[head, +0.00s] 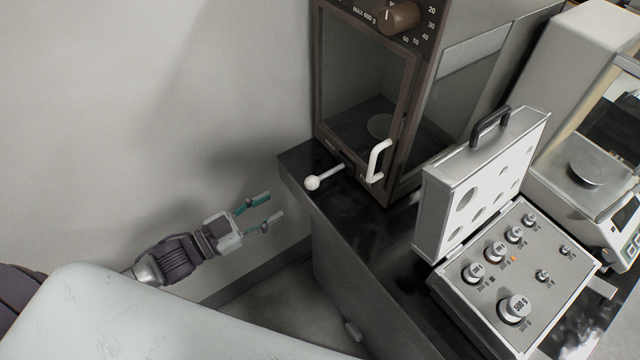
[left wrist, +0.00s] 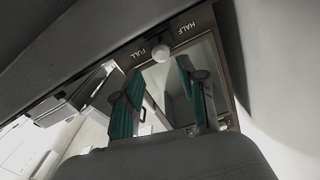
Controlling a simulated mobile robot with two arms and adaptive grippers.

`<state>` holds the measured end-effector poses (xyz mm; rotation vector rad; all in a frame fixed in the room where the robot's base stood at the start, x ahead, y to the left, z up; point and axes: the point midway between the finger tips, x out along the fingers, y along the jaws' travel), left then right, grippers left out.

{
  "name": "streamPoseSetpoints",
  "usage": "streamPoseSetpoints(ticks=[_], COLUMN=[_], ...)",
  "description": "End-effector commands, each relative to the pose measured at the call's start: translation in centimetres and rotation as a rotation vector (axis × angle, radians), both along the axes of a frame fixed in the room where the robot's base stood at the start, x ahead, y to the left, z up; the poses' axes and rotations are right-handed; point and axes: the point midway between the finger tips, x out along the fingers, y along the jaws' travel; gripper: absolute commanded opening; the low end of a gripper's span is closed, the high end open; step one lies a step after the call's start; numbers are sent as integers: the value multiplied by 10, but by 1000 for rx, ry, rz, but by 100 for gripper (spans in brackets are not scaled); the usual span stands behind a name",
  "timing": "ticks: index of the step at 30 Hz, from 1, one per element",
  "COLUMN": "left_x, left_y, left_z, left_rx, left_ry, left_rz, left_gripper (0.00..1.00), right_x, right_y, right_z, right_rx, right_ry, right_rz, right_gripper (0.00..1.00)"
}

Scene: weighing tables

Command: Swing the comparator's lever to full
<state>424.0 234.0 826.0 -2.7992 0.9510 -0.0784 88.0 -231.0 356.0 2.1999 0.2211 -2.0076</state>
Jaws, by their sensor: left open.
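The comparator (head: 362,70) is a tall brown-framed case with a glass door and a white door handle (head: 377,160). Its lever (head: 313,182) is a short white rod with a round knob, sticking out from the lower front. In the left wrist view the knob (left wrist: 160,52) shows nearly end-on below the FULL and HALF labels, between them and closer to FULL. My left gripper (head: 264,212) is open and empty, with teal finger pads. It is left of and apart from the knob in the head view. In the wrist view the knob shows between its fingers. My right gripper is out of view.
The comparator stands on a dark table (head: 400,240). An open weight case (head: 490,290) with several metal weights stands to its right, lid raised. Another balance (head: 597,165) is farther right. A plain wall is behind my left gripper, with free room around it.

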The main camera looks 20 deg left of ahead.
Motion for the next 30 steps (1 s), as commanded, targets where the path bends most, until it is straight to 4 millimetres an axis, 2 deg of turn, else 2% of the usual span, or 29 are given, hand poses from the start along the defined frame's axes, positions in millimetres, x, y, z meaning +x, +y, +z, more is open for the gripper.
streamPoseSetpoints(ticks=[5,15,21,30], left_x=[12,68,94,107], left_y=[-13,-55,-76,-87], left_z=[6,8,6,4], left_rx=[-9,-8,-7,-5], left_ry=[-11,-12,-8,-7], left_rz=[-11,-10,-8,-9], left_gripper=[41,41,41,41], right_x=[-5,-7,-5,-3], right_y=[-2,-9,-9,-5], right_z=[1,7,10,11], right_rx=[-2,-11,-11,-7], right_ry=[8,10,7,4], right_rz=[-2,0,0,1], right_gripper=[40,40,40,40])
